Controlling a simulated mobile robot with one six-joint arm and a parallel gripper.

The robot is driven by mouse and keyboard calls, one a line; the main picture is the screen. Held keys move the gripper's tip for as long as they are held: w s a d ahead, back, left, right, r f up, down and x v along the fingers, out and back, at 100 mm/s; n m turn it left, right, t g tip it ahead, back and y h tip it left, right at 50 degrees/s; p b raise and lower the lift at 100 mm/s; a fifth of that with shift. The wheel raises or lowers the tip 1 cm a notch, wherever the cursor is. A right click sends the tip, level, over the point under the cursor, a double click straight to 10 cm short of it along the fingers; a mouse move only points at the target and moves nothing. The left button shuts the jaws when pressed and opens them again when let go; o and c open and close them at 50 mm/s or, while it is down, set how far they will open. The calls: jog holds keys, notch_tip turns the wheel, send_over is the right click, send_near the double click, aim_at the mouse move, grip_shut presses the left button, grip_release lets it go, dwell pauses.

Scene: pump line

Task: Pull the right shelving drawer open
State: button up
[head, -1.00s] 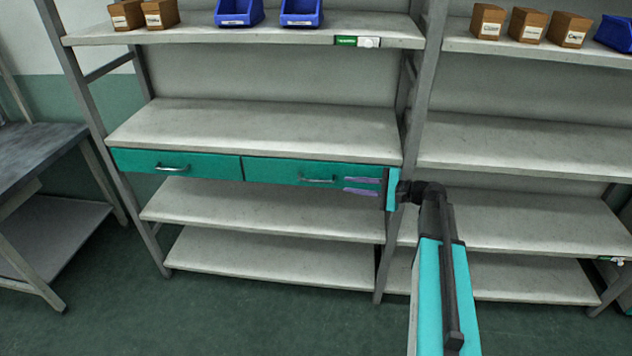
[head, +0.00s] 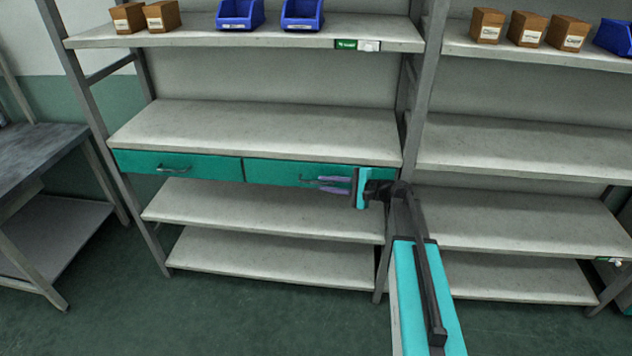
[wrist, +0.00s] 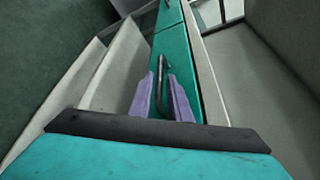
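The right drawer (head: 270,171) is a teal front under the middle shelf of the left shelving unit, and it looks shut, flush with the left drawer (head: 205,165). Its grey bar handle (head: 308,180) is partly covered by my fingers in the head view. My gripper (head: 322,184) is at the handle, with its purple fingers pointing left along the drawer front. In the wrist view the handle (wrist: 162,85) runs between the two fingers of my gripper (wrist: 161,76). The fingers are apart, with a gap on the left side; contact on the right side cannot be told.
Shelf boards lie above and below the drawers, and an upright post (head: 412,130) stands right of them. Blue bins (head: 240,14) and brown boxes (head: 161,15) sit on the top shelf. A grey table (head: 35,160) stands at the left. The floor in front is clear.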

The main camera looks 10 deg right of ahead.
aim_at(321, 183)
jog(key=shift+p+x, duration=0.35)
jog(key=shift+x, duration=1.8)
jog(key=shift+c, duration=0.3)
grip_shut()
